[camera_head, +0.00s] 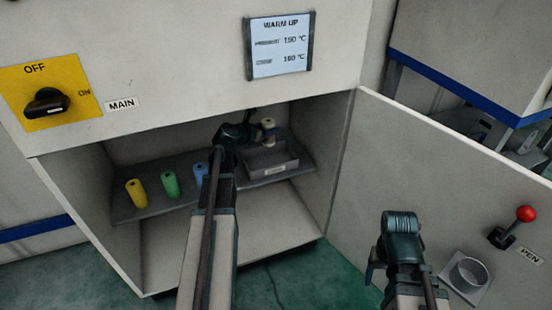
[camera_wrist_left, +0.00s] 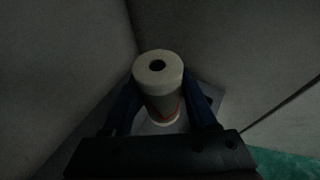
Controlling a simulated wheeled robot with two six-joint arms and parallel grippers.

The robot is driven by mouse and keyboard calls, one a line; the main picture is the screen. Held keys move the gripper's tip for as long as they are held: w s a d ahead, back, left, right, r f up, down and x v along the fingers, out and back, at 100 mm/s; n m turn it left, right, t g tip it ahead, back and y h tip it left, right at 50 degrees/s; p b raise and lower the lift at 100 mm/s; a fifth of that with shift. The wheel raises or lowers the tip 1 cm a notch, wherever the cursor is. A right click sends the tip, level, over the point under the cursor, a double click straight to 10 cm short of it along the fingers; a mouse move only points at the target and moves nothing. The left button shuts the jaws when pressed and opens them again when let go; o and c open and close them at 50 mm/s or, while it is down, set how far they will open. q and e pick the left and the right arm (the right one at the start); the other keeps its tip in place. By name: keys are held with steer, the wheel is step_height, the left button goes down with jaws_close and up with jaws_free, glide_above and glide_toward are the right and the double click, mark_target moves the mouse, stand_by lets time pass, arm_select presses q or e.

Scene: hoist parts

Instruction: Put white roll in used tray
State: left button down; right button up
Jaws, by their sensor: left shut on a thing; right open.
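The white roll (camera_head: 268,124) is inside the open cabinet, over the back of a grey tray (camera_head: 268,172) on the shelf. My left gripper (camera_head: 262,134) is shut on it. In the left wrist view the white roll (camera_wrist_left: 158,72) stands between the two dark blue fingers (camera_wrist_left: 160,105), with its hollow end facing the camera. The head view does not show clearly whether the roll touches the tray. My right gripper (camera_head: 388,258) is open and empty, in front of the cabinet door. Any label on the tray is unreadable.
A yellow roll (camera_head: 136,193), a green roll (camera_head: 170,184) and a blue roll (camera_head: 201,174) stand on the shelf (camera_head: 150,211) left of the tray. The open door (camera_head: 430,170) has a red-knobbed lever (camera_head: 525,214) and a cup-like holder (camera_head: 468,276). Cabinet walls surround my left gripper closely.

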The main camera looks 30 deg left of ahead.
mark_target(265, 144)
arm_select(q)
steer(key=shift+w, duration=0.1)
steer(key=shift+f+b, duration=0.4)
steer(key=shift+b, duration=0.05)
step_height(265, 144, down, 6)
steer(key=b, duration=0.5)
steer(key=shift+r, duration=0.25)
steer(key=shift+f+b, duration=0.1)
steer(key=shift+b, duration=0.25)
step_height(265, 144, down, 4)
steer(key=b, duration=0.3)
steer(key=shift+r, duration=0.25)
steer(key=shift+f+b, duration=0.2)
steer(key=shift+b, duration=0.2)
steer(key=shift+c, duration=1)
jaws_free()
